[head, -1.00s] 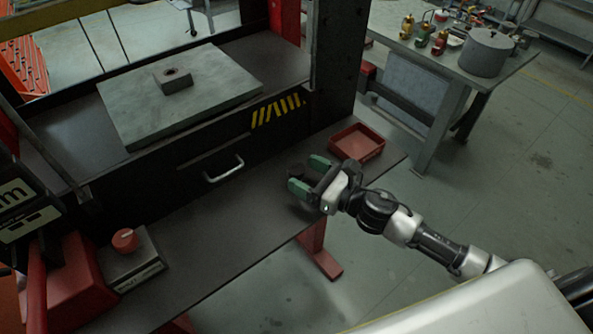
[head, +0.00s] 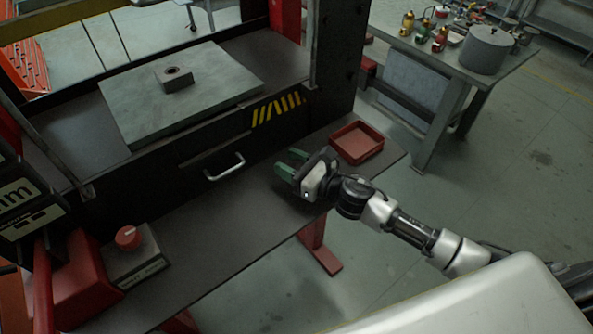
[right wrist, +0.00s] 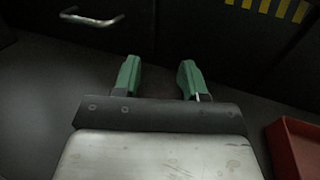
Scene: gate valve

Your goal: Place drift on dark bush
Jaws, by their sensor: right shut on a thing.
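My right gripper (head: 290,163) is just above the dark bench, near the front of the press. It also shows in the right wrist view (right wrist: 160,77), with its green fingers apart. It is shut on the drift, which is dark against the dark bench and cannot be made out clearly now. The dark bush (head: 172,70) shows as a dark ring around a hole in the top of a grey block (head: 179,85). The block sits on the pale plate (head: 130,118) of the press, up and left of the gripper. My left gripper is not in view.
A red tray (head: 357,143) stands on the bench right of the gripper. A drawer handle (head: 225,167) sticks out of the press front. A box with a red knob (head: 127,237) stands at left. A press upright (head: 340,60) rises right of the plate. The middle bench is clear.

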